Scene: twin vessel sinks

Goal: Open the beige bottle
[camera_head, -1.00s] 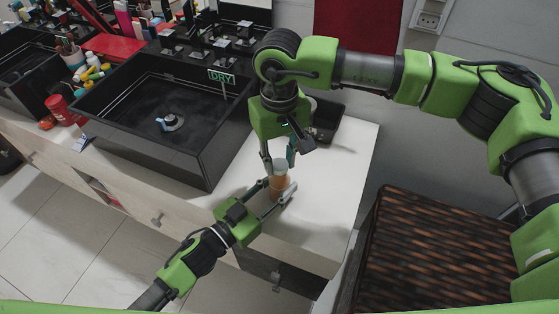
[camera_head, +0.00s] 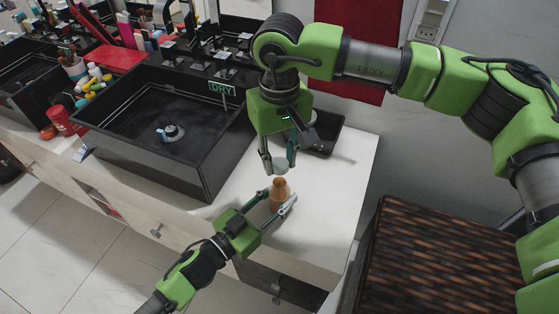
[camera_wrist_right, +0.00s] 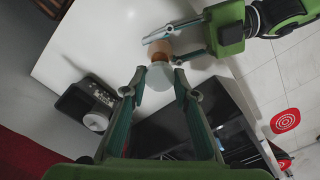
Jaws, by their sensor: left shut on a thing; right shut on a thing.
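The beige bottle (camera_head: 279,187) stands upright near the front edge of the white counter and looks orange-brown. My left gripper (camera_head: 279,201) comes in from the lower left and is shut on the bottle's body. My right gripper (camera_head: 280,171) points down from above and is shut on the pale cap (camera_head: 281,164). The cap appears just above the bottle's open neck, apart from it. In the right wrist view the cap (camera_wrist_right: 159,76) sits between my right fingers and hides part of the bottle (camera_wrist_right: 158,48) beyond it.
The black vessel sink (camera_head: 195,158) with a DRY label stands left of the bottle. A small black tray (camera_head: 327,133) lies behind, near the wall. A brown woven basket (camera_head: 435,260) is at the lower right. Bare counter (camera_head: 335,205) is to the right.

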